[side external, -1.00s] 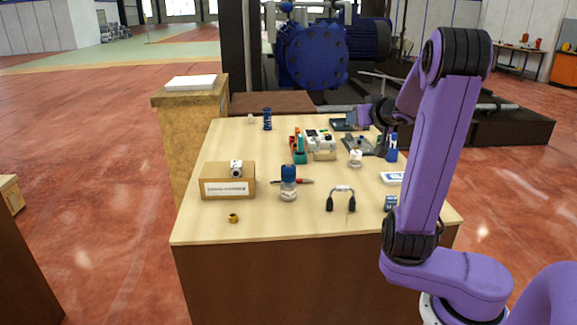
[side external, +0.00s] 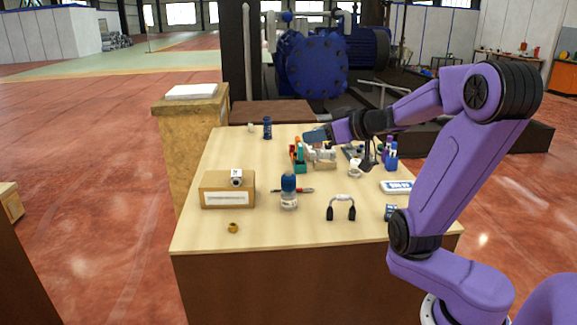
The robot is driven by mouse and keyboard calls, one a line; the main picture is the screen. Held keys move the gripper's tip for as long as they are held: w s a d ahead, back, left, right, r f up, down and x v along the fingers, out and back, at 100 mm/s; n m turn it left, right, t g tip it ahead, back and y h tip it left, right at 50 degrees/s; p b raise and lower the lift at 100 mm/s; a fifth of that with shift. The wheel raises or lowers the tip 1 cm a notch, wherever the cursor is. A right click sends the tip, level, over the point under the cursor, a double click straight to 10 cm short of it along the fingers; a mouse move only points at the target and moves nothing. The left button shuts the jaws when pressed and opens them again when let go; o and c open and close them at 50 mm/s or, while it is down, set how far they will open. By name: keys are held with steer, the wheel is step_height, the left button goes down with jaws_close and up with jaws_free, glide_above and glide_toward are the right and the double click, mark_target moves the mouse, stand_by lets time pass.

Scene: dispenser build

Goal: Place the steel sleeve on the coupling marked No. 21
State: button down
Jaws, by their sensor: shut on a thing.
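My gripper (side external: 367,163) is small and dark in the side external view. It points down over the far right part of the table, just right of a white ring-shaped part, and is shut on the steel sleeve. The sleeve itself is too small and dark to make out between the jaws. I cannot tell whether it touches anything below. The marking No. 21 cannot be read on any part, so I cannot tell which part is the coupling. The white ring-shaped part (side external: 355,168) stands close to my gripper.
A cardboard box (side external: 215,183) with a small grey-white part (side external: 236,177) on top stands at left. A blue-capped bottle (side external: 289,190), black-ended handle (side external: 341,206), brass ring (side external: 233,228) and pen cup (side external: 390,163) share the table (side external: 255,160). The front left is mostly clear.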

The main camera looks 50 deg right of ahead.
steer(key=d+x, duration=0.2)
steer(key=x, duration=0.6)
glide_above(288, 174)
steer(key=f, duration=0.5)
steer(key=shift+s+f, duration=0.2)
steer(key=shift+f, duration=0.05)
steer(key=shift+w+f, duration=0.2)
steer(key=shift+f, duration=1.55)
steer(key=shift+d+f, duration=0.1)
steer(key=shift+f, duration=0.1)
steer(key=c, duration=0.8)
jaws_free()
